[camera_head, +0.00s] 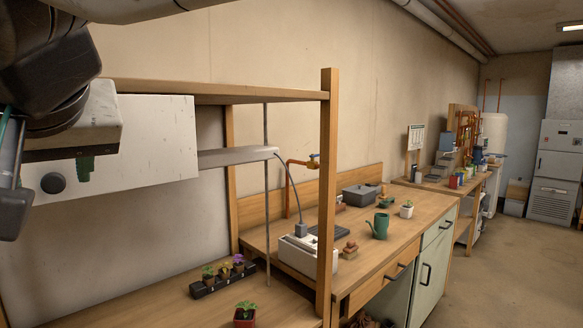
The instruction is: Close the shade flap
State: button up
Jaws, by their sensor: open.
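The shade flap looks to be the off-white, scuffed panel (160,150) under the left part of the wooden shelf frame's top rail. A round dark knob (53,184) sits near its lower left. My arm comes in from the top left and covers the panel's upper left part. My gripper (46,185) is open in front of the panel near the knob, with nothing seen between its fingers. A dark finger shows at the left edge and a green tip to the right. Contact with the knob or panel cannot be told. The panel's hinge is not clearly visible.
A wooden post (327,200) stands right of the panel. A grey lamp bar (238,156) extends behind it. Below are a dark tray of seedlings (222,278) and a red pot (245,316). A green watering can (379,227) stands on the bench. The right floor is clear.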

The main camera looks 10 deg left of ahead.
jog(key=shift+v, duration=1.55)
